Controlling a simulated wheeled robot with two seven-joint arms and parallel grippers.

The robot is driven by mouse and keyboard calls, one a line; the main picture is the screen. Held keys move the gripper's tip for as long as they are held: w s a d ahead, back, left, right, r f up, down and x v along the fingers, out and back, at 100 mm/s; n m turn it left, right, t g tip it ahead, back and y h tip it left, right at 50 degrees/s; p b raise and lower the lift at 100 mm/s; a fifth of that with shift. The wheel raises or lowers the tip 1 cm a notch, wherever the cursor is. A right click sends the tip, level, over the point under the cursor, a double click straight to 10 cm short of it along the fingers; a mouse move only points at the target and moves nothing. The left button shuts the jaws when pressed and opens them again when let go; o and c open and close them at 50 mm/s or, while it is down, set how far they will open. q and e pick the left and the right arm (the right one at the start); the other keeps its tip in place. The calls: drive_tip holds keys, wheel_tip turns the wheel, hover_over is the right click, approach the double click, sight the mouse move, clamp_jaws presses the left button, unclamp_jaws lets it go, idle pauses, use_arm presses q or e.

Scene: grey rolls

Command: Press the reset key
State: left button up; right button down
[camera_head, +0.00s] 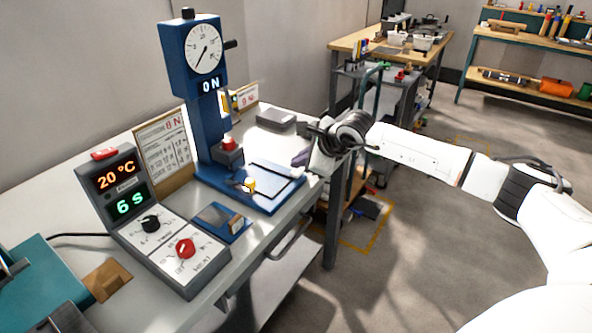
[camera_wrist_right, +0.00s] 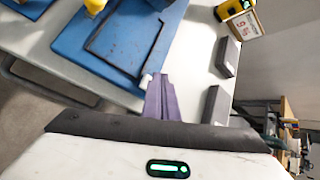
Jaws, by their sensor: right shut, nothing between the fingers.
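A blue press (camera_head: 205,120) with a round dial and a "0 N" display stands on the grey bench. Its blue base (camera_head: 262,196) carries a dark frame outline and a small yellow-topped part (camera_head: 249,185). A grey control box (camera_head: 175,255) shows "20 °C" and "6 s" and has a black knob, a red knob (camera_head: 185,248) and a red part (camera_head: 104,153) on top. I cannot read which part is the reset key. My right gripper (camera_head: 301,159) is shut and empty by the base's right corner; its purple fingers (camera_wrist_right: 160,97) also show in the right wrist view. My left gripper is out of view.
A grey block (camera_head: 275,118) lies on the bench's far right. A blue pad (camera_head: 222,221) lies before the press, and a teal device (camera_head: 40,285) is at lower left. Floor is open right of the bench.

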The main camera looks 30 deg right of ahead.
sight(299, 174)
drive_tip(key=shift+r, duration=0.15)
wheel_tip(299, 174, up, 5)
drive_tip(key=p, duration=0.2)
drive_tip(key=shift+p, duration=0.35)
idle(0.7)
